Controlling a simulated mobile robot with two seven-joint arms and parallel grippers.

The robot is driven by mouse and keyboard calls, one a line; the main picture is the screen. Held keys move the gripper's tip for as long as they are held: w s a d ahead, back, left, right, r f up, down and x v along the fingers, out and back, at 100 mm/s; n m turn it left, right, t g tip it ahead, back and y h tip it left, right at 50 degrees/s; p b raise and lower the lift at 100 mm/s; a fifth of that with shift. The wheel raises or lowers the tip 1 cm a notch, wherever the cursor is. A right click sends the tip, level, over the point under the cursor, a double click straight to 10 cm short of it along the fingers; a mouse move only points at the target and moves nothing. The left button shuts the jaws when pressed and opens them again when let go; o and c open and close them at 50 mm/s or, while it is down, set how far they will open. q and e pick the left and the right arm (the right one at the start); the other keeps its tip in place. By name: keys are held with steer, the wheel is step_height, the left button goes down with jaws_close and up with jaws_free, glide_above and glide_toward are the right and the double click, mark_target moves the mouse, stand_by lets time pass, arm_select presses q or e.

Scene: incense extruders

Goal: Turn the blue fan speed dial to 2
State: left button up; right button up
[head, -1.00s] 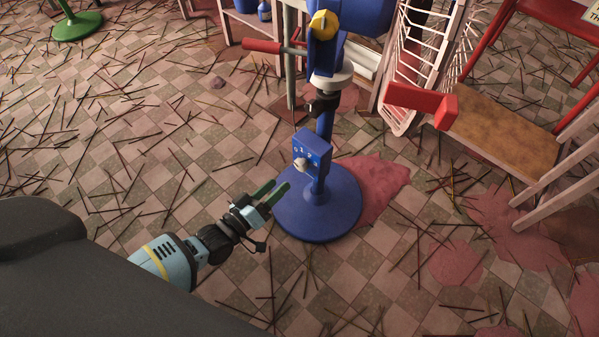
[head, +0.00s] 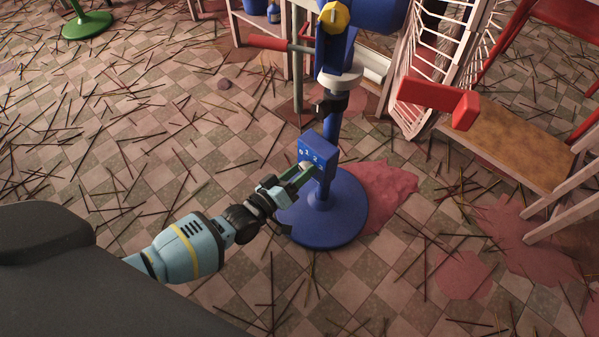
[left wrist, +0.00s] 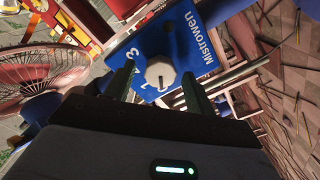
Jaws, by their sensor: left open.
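The blue fan has a round base (head: 345,225), a post and a blue control box (head: 318,148) with white numbers. The box also shows in the left wrist view (left wrist: 196,28), with the word "Mistrowen" and a 3. Its white round dial (left wrist: 160,72) bears a short dark mark toward the bottom of the picture; I cannot tell which number it points at. My left gripper (head: 299,175) is at the front of the box. Its green fingers (left wrist: 157,90) are open, one on each side of the dial, with gaps showing. The right gripper is out of view.
A red bar-shaped part (head: 437,101) and a white wire rack (head: 425,85) stand right of the fan. A wooden-topped bench (head: 515,150) is farther right. Thin sticks litter the checkered floor. In the left wrist view, a caged red fan (left wrist: 42,78) shows at left.

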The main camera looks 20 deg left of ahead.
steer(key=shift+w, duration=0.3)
arm_select(q)
steer(key=shift+c, duration=1.2)
steer(key=c, duration=0.7)
steer(key=shift+c, duration=0.2)
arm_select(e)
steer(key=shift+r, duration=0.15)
